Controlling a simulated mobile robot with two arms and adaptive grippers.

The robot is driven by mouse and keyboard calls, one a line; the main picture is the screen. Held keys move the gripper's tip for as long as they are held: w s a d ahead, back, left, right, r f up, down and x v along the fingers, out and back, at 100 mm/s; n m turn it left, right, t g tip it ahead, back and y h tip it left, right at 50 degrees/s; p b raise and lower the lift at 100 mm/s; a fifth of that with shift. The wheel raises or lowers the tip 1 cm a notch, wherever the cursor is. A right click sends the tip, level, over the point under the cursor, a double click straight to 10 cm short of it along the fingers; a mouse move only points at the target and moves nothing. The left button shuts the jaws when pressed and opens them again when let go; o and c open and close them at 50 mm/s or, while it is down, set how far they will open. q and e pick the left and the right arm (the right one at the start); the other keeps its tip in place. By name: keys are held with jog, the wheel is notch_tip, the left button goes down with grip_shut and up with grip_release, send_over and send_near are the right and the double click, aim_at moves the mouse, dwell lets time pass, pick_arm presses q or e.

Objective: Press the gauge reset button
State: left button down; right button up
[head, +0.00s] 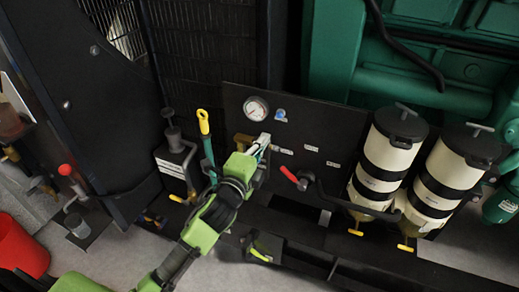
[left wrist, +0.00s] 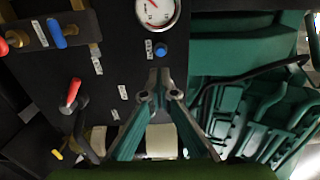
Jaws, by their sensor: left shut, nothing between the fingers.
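The round white gauge (head: 256,108) sits on the upper part of a black panel (head: 335,135). The small blue button (head: 280,115) is just right of it, by a white label. In the left wrist view the gauge (left wrist: 157,12) is at the top edge and the blue button (left wrist: 161,50) is below it. My left gripper (head: 263,142) is shut and empty in front of the panel, below the gauge and button in the head view. In the left wrist view its closed fingertips (left wrist: 159,75) point at the button, with a small gap in the picture; the depth is unclear.
A red-handled lever (head: 290,177) sticks out of the panel lower right of my left gripper. Two cream-and-black canisters (head: 390,150) stand to the right. A brass valve with a blue handle (left wrist: 57,33) is on the panel. A yellow-topped lever (head: 203,122) stands left.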

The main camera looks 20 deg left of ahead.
pick_arm(q)
jog(key=shift+s, duration=1.2)
pick_arm(e)
jog(key=shift+s+f, duration=0.2)
jog(key=shift+s, duration=0.45)
jog(key=shift+s+f, duration=0.15)
jog(key=shift+s, duration=0.45)
jog(key=shift+w, duration=0.2)
